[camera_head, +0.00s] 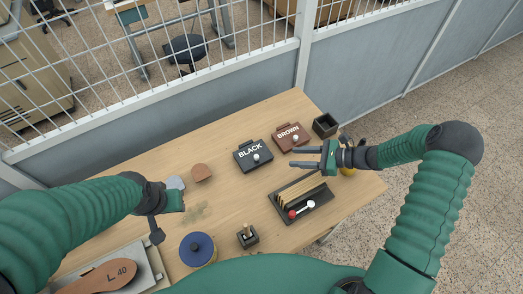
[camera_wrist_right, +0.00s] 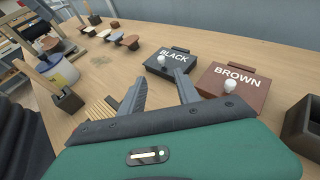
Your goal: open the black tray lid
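The black tray (camera_head: 250,147) has a closed lid with a white "BLACK" label and a pale round knob (camera_head: 256,157). It lies at the back middle of the table, and also shows in the right wrist view (camera_wrist_right: 157,69) beyond the fingertips. My right gripper (camera_head: 293,157) is open and empty, its two fingers apart, pointing left over the table just right of the black tray and in front of the brown one. The fingers do not appear to touch either tray. My left gripper (camera_head: 168,203) is over the left of the table; its finger opening is unclear.
A brown tray (camera_head: 284,132) with its own knob stands right beside the black one. A dark open box (camera_head: 325,125) is farther right. A dark holder with wooden strips (camera_head: 302,193) lies below my right gripper. A blue-lidded pot (camera_head: 197,248) is at the front.

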